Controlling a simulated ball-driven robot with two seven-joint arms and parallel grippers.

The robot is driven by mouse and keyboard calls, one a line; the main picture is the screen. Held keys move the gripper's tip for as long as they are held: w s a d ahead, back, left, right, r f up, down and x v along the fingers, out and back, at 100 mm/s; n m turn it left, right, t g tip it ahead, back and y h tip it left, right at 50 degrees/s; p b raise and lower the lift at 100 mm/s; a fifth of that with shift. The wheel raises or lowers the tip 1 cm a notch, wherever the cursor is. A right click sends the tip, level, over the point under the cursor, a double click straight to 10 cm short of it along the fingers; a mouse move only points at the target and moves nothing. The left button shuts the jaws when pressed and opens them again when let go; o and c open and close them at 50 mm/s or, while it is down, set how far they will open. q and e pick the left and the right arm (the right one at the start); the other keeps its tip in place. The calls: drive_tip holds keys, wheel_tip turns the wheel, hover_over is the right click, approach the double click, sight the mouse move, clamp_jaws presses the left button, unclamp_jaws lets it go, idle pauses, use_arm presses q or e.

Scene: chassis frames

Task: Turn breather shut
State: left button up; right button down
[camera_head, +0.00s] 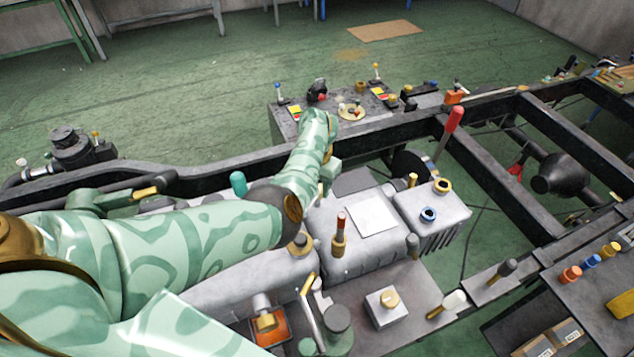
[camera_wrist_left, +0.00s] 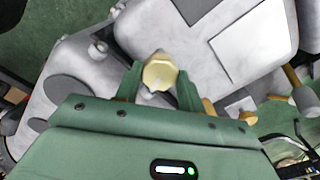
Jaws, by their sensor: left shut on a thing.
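The breather (camera_wrist_left: 160,73) is a pale brass hexagonal cap on the grey cast housing. In the left wrist view it sits between the two green fingers of my left gripper (camera_wrist_left: 159,82), which are shut on it from both sides. In the head view my left arm comes in from the left and reaches over the grey housing (camera_head: 350,255). My left gripper (camera_head: 328,178) is partly hidden there behind the forearm, and I cannot make out the breather in that view. My right gripper is in neither view.
Black chassis rails (camera_head: 565,135) run to the right. A grey box with small controls (camera_head: 290,118) lies beyond my arm.

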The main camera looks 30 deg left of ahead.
use_arm(q)
drive_tip(key=shift+m+p, duration=0.55)
drive_tip(key=shift+m, duration=1.35)
drive_tip(key=o, duration=1)
drive_tip(key=shift+c, duration=0.2)
wheel_tip(320, 180, up, 16)
drive_tip(key=p, duration=0.6)
drive_tip(key=shift+r+p, duration=0.2)
drive_tip(key=shift+p, duration=0.1)
